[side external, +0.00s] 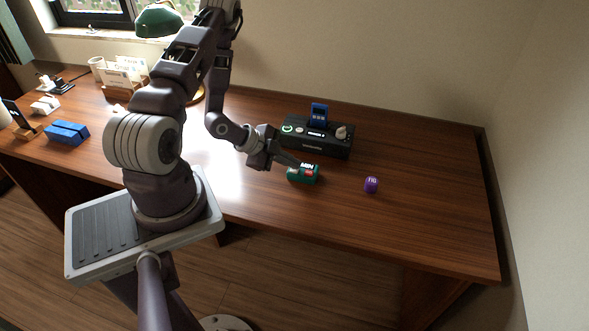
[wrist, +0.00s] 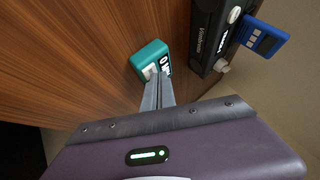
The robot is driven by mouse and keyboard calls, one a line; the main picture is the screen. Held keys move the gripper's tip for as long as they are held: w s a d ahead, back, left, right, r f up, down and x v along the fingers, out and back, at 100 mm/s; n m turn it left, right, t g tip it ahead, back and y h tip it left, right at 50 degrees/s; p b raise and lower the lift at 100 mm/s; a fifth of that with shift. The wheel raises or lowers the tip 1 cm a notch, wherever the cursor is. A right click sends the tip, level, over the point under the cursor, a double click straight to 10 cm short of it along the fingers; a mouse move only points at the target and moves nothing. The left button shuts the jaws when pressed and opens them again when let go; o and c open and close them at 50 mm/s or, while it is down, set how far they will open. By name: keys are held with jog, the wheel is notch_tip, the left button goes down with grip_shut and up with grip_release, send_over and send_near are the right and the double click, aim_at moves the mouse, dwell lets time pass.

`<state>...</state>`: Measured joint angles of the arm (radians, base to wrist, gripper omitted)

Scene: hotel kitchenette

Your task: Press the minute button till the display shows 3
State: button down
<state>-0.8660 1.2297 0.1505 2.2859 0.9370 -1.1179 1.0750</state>
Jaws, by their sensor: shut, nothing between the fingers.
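A small teal-green timer (side external: 302,176) sits on the wooden desk, right of my gripper in the side view. A red patch and a paler patch show on its front. It also shows in the wrist view (wrist: 148,53), with a white button and a dark display with white characters partly hidden by my fingers. I cannot read the number. My gripper (side external: 297,163) is shut and empty, and its fingertips (wrist: 160,77) are right at the timer's button side. I cannot tell whether they touch a button or hover just over it.
A black dock (side external: 316,145) with a blue card-like device (side external: 319,115) stands close behind the timer. A blue block (side external: 67,132) is far left.

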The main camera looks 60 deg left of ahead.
aim_at(291, 170)
jog(key=shift+f, duration=0.15)
dwell(0.5)
jog(key=shift+r, duration=0.75)
jog(key=shift+r, duration=2.5)
jog(key=shift+r, duration=0.1)
notch_tip(291, 170, up, 4)
jog(key=shift+f, duration=0.15)
dwell(0.3)
